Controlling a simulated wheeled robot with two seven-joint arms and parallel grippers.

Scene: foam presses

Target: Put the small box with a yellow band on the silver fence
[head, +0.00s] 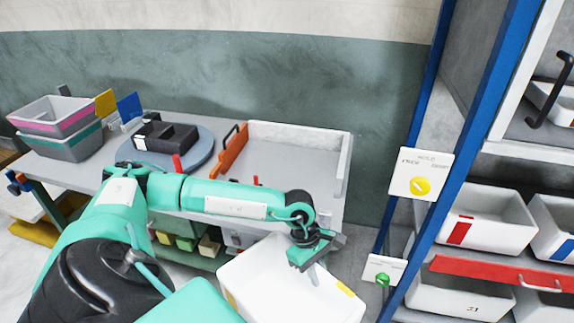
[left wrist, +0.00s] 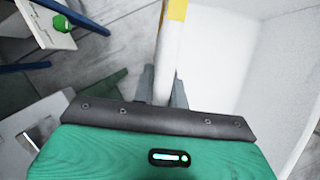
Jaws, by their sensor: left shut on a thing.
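The white open box with a yellow band (head: 290,297) is at the bottom middle of the head view, tilted, in front of the bench. Its yellow band shows at the right rim, and in the left wrist view the box (left wrist: 225,70) fills the right side. My left gripper (head: 313,268) is shut on the box's rim wall, with the fingers either side of it in the left wrist view (left wrist: 163,88). A pale grey walled area (head: 300,131) at the bench's right end may be the silver fence; I cannot tell for sure. My right gripper is not in view.
An orange panel (head: 233,150) stands at the walled area's left. A round blue-grey plate (head: 197,160) carries a black device. Stacked grey bins (head: 62,145) stand at far left. A blue-framed rack (head: 420,150) with white bins (head: 485,220) stands close on the right.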

